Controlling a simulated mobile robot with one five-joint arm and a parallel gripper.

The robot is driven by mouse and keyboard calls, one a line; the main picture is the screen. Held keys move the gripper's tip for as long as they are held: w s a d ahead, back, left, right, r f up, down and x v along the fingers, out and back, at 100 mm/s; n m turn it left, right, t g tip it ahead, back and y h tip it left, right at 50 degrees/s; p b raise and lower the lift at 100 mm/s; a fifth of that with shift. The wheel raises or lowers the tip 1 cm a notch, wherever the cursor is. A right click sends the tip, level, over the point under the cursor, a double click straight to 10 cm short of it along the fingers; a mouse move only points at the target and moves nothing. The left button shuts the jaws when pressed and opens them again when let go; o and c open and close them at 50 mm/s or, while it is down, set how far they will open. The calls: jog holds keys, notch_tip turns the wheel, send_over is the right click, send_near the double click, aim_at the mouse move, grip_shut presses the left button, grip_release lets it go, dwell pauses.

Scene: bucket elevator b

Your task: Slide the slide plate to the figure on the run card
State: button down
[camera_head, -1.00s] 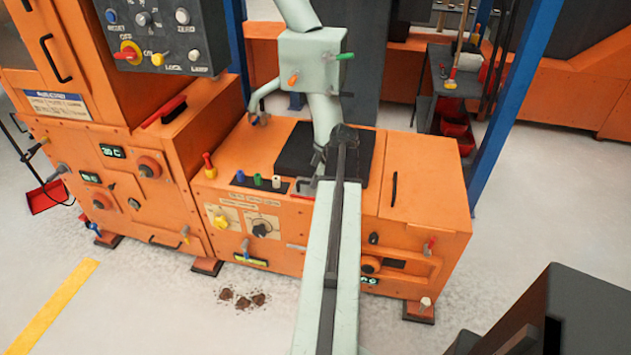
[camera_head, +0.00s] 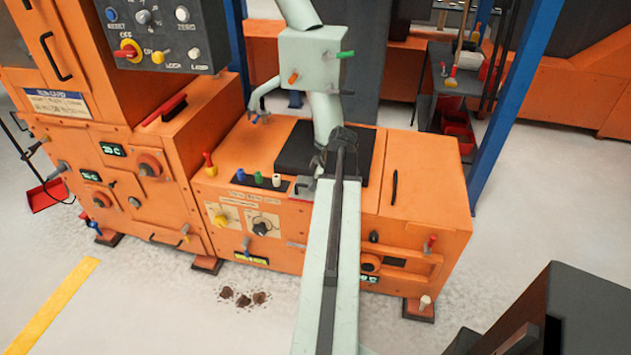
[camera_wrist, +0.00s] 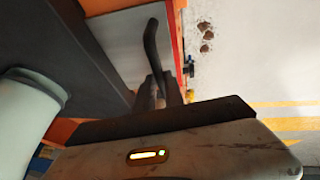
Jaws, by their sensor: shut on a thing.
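The slide plate (camera_wrist: 125,38) is a flat grey metal plate with a dark bent handle (camera_wrist: 152,48) in the wrist view. A red edge runs along its right side. In the head view a small grey part of the plate (camera_head: 302,187) shows beside my arm, at the front of the black block. My gripper (camera_wrist: 168,92) is shut on the handle in the wrist view; my wrist housing partly covers the fingers.
The orange machine (camera_head: 420,205) stands under my arm. A black block (camera_head: 297,150) and a pale green pipe (camera_head: 325,115) are close to the plate. Coloured knobs (camera_head: 258,178) stand to the left. Brown lumps (camera_head: 243,299) lie on the otherwise open floor in front.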

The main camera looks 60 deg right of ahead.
jog(key=c, duration=1.4)
grip_release()
jog(key=shift+c, duration=0.2)
jog(key=p+v, duration=0.7)
jog(key=shift+r, duration=0.4)
jog(key=shift+s, duration=0.1)
